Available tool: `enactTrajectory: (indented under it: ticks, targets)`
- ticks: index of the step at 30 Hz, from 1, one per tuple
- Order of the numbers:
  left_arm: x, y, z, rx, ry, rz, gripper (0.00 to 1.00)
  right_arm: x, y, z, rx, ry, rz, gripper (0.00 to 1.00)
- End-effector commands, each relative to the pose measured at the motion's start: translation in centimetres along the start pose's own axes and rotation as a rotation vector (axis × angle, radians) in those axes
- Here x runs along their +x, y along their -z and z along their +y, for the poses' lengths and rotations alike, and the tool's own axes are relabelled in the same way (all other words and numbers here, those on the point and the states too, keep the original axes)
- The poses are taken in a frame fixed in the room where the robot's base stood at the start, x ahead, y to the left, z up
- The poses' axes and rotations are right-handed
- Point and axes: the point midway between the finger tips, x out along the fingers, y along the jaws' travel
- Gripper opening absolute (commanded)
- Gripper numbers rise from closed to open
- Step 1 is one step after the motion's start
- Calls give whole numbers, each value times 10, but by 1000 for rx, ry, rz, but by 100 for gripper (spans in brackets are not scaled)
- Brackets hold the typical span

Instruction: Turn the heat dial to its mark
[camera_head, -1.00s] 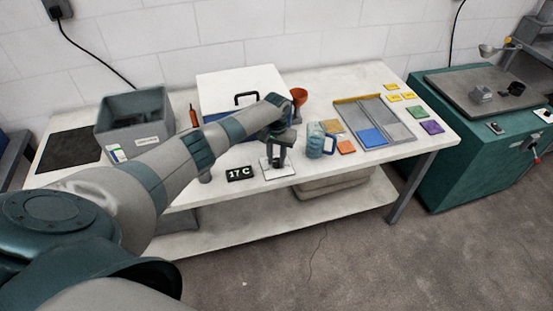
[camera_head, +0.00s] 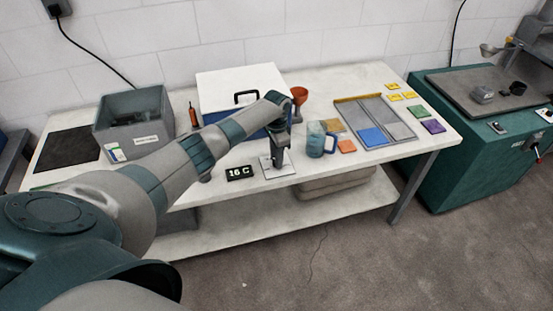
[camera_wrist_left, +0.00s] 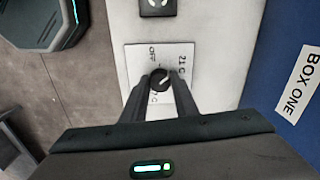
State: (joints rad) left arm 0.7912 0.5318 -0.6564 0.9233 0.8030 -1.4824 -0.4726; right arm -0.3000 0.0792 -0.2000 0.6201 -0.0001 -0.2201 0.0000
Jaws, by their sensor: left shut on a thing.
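The heat dial (camera_wrist_left: 160,79) is a small black knob with a pale pointer line on a white plate (camera_wrist_left: 135,60). The plate is printed "OFF" and "21 C", with another mark partly covered by a finger. The pointer slants toward the upper right, on the side of "21 C". My left gripper (camera_wrist_left: 159,88) is shut on the dial, one finger on each side. In the head view the plate (camera_head: 268,173) lies at the table's front edge, and my left gripper (camera_head: 278,168) points down on it and hides the knob. My right gripper is not in view.
A black display (camera_head: 240,173) reading "16 C" stands just left of the plate. A blue mug (camera_head: 316,142) stands to the right. A white-lidded box (camera_head: 240,85) and a grey bin (camera_head: 134,122) are behind and left. A divided tray (camera_head: 374,120) lies farther right.

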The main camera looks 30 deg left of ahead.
Motion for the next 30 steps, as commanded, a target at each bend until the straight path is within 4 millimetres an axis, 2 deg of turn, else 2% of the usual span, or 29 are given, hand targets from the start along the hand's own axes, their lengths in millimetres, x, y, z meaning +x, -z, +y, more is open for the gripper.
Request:
enactTrajectory:
  ticks: [30]
  targets:
    - [-1, 2, -2, 959, 6, 3, 4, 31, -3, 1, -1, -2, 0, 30]
